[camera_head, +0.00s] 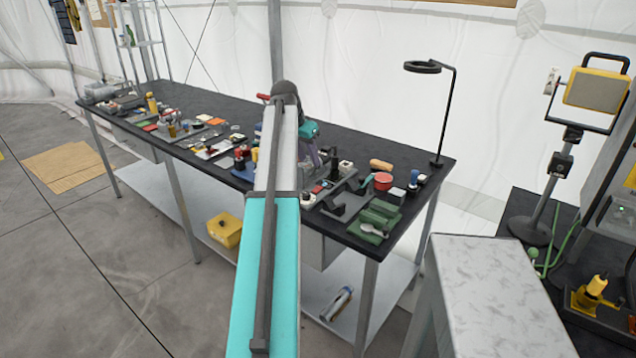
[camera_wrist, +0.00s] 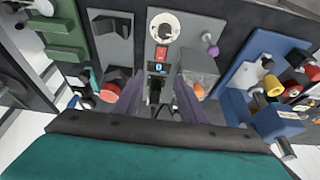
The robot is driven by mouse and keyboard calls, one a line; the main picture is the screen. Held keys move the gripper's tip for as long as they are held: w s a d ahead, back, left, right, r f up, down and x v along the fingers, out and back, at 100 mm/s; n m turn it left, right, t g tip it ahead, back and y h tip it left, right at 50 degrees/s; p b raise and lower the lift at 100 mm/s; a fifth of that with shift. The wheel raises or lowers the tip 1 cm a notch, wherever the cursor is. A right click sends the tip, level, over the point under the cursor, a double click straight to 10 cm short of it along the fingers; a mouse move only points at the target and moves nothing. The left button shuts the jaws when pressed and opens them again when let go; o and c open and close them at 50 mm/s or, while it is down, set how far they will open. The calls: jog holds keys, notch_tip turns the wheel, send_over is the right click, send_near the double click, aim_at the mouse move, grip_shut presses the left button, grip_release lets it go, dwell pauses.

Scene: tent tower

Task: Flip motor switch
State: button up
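In the wrist view, a grey panel on the bench carries a round white dial (camera_wrist: 163,28), a red rocker switch (camera_wrist: 162,53) below it and a small blue-marked part (camera_wrist: 158,68) under that. I cannot tell for sure which of these is the motor switch. My gripper (camera_wrist: 157,100) has two purple fingers, set apart with a gap between them. It is over the near side of this panel, and a dark part shows in the gap. I cannot tell whether the fingers touch anything. In the head view my gripper (camera_head: 316,160) is partly behind my arm, over the bench.
The long black bench (camera_head: 400,247) holds many small parts. Close to my fingers are a grey box (camera_wrist: 197,66), a purple-knobbed lever (camera_wrist: 210,42) and a blue fixture (camera_wrist: 243,75). A black lamp (camera_head: 444,115) rises at the bench's right end. Floor (camera_head: 130,275) in front is clear.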

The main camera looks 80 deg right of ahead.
aim_at(319, 187)
jog(key=shift+p+x, duration=1.25)
jog(key=shift+x, duration=5.55)
jog(key=shift+d, duration=0.1)
grip_shut()
jog(key=shift+r, duration=0.1)
